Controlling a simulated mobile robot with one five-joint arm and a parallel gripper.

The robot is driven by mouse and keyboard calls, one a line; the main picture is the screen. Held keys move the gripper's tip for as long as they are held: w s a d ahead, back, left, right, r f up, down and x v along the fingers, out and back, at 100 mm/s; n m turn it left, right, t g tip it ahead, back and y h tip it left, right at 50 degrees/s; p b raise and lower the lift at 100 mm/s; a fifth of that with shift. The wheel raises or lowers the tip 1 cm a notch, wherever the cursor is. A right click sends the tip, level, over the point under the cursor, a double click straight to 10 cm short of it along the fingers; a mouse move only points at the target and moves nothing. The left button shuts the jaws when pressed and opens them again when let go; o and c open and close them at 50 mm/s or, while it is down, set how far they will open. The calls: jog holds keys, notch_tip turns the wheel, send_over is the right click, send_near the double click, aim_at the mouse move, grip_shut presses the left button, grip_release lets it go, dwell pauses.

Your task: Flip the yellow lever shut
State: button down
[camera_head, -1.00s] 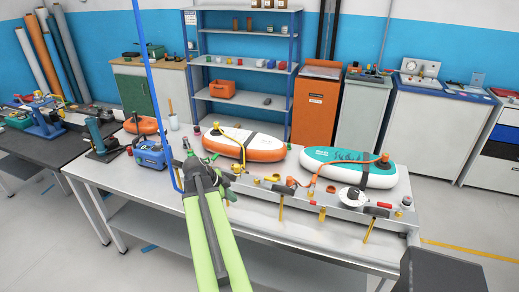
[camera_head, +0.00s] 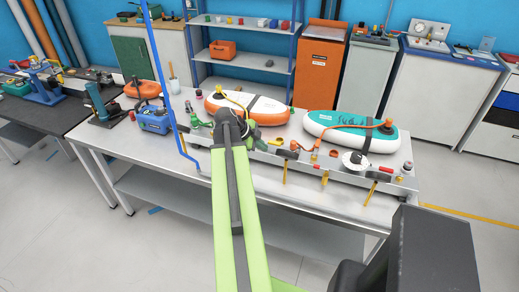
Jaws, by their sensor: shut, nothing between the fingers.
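My gripper (camera_head: 228,121) is at the left end of the grey valve rail (camera_head: 270,157) on the bench, seen from behind and above. It looks shut and empty, and my wrist hides part of the fittings there. Several yellow handles show on the rail's front. One yellow handle (camera_head: 285,172) hangs down right of my gripper, a short one (camera_head: 324,178) is near the middle, and another (camera_head: 370,193) slants down at the right. I cannot tell which is the task's lever, or whether my gripper touches anything.
An orange-and-white board (camera_head: 270,113) with a yellow hose lies behind the rail. A teal-and-white board (camera_head: 340,128) with an orange hose lies to its right. A blue upright pole (camera_head: 163,85) stands left of my arm. A blue box (camera_head: 155,119) sits on the bench's left.

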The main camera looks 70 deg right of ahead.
aim_at(270, 142)
jog(key=shift+s+d+f+b, duration=0.2)
jog(key=shift+d+f+b, duration=0.25)
jog(key=shift+d, duration=0.55)
jog(key=shift+s+d+f+b, duration=0.25)
jog(key=shift+d+f, duration=0.45)
jog(key=shift+d, duration=0.35)
jog(key=shift+s+d+f+b, duration=0.25)
jog(key=shift+d+f, duration=0.3)
jog(key=shift+d, duration=0.45)
